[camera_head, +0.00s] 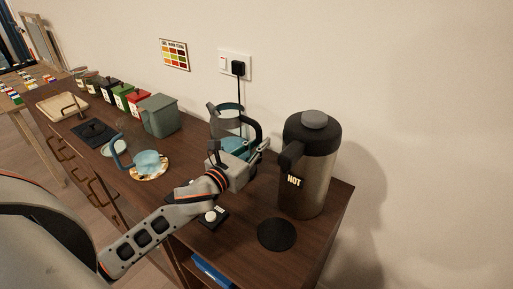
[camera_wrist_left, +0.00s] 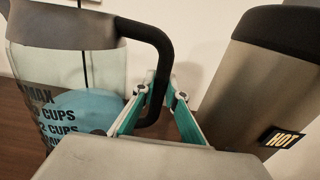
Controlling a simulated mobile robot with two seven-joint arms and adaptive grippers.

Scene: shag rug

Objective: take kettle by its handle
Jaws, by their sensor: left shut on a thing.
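The kettle (camera_head: 226,119) is a clear jug with a dark rim and a bluish lower part, standing at the back of the wooden counter below the wall socket. In the left wrist view the kettle (camera_wrist_left: 60,62) fills the left side, with measuring marks on its wall. Its dark looped handle (camera_wrist_left: 145,32) comes down between the two teal fingers of my left gripper (camera_wrist_left: 164,92). In the head view my left gripper (camera_head: 254,149) is at the kettle's right side, shut on the handle. My right gripper is not in view.
A tall steel dispenser marked HOT (camera_head: 308,180) stands close to the right of my left gripper. A black round mat (camera_head: 277,234) lies in front of it.

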